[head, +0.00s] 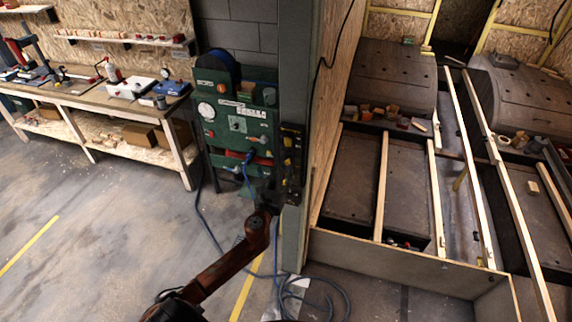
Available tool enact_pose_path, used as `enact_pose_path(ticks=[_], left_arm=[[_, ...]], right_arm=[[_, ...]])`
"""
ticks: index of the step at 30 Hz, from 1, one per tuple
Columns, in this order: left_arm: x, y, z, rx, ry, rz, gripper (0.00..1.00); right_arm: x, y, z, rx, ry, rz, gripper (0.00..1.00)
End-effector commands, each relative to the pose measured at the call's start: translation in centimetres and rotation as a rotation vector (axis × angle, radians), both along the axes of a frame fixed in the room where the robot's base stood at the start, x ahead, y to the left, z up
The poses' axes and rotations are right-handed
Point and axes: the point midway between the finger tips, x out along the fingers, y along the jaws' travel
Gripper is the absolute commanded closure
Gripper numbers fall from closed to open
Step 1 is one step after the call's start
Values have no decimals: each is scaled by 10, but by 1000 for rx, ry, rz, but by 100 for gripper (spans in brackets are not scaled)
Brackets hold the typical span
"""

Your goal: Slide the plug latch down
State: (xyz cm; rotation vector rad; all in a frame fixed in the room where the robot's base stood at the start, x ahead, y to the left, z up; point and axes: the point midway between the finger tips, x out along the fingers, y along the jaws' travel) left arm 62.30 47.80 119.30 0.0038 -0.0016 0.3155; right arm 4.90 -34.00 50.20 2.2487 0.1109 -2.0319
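A green machine (238,112) with a gauge, dials and a white label stands against the grey block wall. I cannot make out the latch itself at this size. A narrow black unit (291,155) is fixed to the grey post just right of the machine. My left gripper (274,194) is dark and small in the head view, in front of the post's black unit and near its lower end. Its fingers blend into the dark background, and I cannot tell whether it touches anything. My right gripper is out of view.
Blue cable lies looped on the floor (310,295) by the post's foot. A workbench (75,98) with tools stands at the left. A timber-framed area with wooden beams (383,185) and dark wheel arches (390,75) fills the right. The floor at left is clear.

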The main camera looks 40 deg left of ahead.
Motion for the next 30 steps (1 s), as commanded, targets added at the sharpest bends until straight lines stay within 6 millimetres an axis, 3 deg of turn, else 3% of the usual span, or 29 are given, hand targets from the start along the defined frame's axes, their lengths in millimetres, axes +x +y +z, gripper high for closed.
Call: enact_pose_path(ticks=[3, 9, 20, 30], left_arm=[[20, 6, 1, -3, -2, 1, 66], [41, 13, 0, -3, 0, 0, 66], [46, 15, -1, -4, 1, 0, 66], [46, 15, -1, -4, 1, 0, 89]], right_arm=[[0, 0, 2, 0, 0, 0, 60], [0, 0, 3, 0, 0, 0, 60], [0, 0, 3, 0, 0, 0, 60], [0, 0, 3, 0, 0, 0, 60]])
